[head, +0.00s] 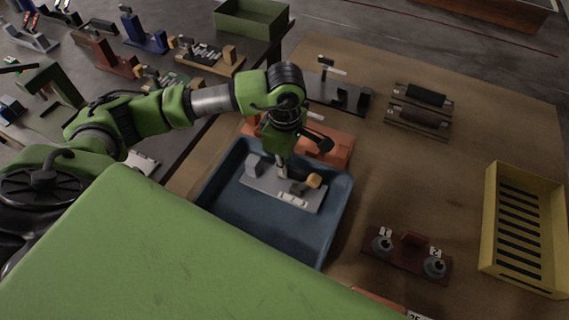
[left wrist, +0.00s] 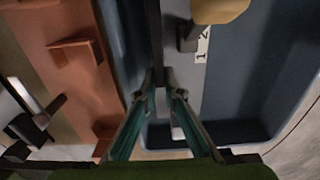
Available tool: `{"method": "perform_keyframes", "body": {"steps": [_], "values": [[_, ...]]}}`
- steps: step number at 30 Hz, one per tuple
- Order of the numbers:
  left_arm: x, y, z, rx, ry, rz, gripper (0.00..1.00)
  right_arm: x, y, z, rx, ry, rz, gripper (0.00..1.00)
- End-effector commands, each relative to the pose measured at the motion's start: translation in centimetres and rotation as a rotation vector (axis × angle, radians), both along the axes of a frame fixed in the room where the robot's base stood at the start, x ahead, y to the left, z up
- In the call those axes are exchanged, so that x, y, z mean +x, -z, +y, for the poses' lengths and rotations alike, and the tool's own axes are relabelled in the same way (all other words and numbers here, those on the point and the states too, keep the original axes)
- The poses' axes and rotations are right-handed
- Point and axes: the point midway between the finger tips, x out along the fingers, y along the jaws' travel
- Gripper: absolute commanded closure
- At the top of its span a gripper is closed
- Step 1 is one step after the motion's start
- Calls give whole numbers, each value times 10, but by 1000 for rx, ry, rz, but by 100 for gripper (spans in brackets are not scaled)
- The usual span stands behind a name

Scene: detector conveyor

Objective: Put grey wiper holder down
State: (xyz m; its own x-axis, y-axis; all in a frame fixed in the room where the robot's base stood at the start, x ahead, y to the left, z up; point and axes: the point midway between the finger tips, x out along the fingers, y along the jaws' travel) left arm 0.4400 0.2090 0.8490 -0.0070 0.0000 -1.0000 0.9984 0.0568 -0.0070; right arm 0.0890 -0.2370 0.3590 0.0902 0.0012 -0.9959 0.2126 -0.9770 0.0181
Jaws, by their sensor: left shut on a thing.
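The grey wiper holder (head: 262,188) is a flat grey plate with a grey block at one end, a tan knob at the other and white number labels. It appears over or inside the blue tray (head: 285,237); I cannot tell whether it touches the tray floor. My left gripper (head: 282,170) points down and is shut on the holder near its middle. In the left wrist view, the narrow fingers (left wrist: 165,88) meet at the holder's upright part, with the grey plate (left wrist: 199,92) beside them. My right gripper is not in view.
An orange holder (head: 338,147) stands just behind the blue tray. A dark red stand (head: 407,256) with numbered knobs and a yellow crate (head: 524,225) are to the right. Roller fixtures (head: 420,107) lie farther back. The brown table between them is clear.

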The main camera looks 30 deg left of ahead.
Motion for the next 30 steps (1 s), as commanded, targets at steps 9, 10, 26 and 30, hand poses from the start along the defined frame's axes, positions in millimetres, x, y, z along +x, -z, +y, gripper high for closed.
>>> {"method": "perform_keyframes", "body": {"steps": [9, 10, 26, 30], "values": [[0, 2, 0, 0, 0, 0, 75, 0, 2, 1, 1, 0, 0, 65], [0, 2, 0, 0, 0, 0, 75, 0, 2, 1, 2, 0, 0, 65], [2, -56, 0, -1, 1, -7, 75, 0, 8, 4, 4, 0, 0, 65], [2, -85, 0, -1, 0, -6, 75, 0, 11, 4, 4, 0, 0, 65]]}}
